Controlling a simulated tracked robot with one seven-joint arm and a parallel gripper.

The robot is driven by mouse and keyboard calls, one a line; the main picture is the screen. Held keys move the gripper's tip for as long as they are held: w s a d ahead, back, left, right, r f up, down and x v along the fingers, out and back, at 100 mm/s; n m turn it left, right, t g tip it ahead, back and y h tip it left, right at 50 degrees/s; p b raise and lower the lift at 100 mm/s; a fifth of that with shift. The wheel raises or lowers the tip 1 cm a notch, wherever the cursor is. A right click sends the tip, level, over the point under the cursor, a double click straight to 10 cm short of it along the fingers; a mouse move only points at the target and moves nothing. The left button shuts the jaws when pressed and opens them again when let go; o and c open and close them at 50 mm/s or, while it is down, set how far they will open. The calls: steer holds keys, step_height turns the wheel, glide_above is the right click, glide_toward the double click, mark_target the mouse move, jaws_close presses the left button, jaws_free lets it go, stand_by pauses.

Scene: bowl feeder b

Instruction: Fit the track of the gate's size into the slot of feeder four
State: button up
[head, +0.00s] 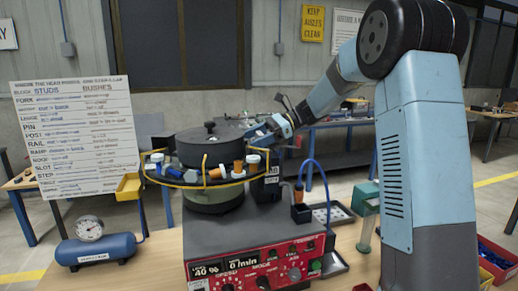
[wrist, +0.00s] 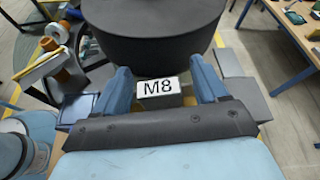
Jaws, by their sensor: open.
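The bowl feeder (head: 208,147) has a dark round bowl with a lid; its bowl also fills the top of the wrist view (wrist: 150,35). My gripper (head: 258,133) is at the right side of the bowl. In the wrist view my gripper (wrist: 160,74) is open, its two blue fingers apart, pointing at the bowl wall. A small block with a white face marked M8 (wrist: 159,87) shows between the fingers; I cannot tell whether they touch it. A dark box with a pale label (head: 271,181) sits at the bowl's right, below my gripper. I cannot make out the slot or identify any track.
A yellow rail (head: 203,186) with several coloured parts rings the bowl. A red control panel (head: 262,272) is in front. A blue air tank (head: 97,248) and a lettered board (head: 76,137) stand at left. A grey tray (head: 332,213) lies at right.

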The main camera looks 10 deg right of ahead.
steer(key=shift+a+f, duration=0.15)
steer(key=shift+a, duration=0.1)
steer(key=c, duration=1.3)
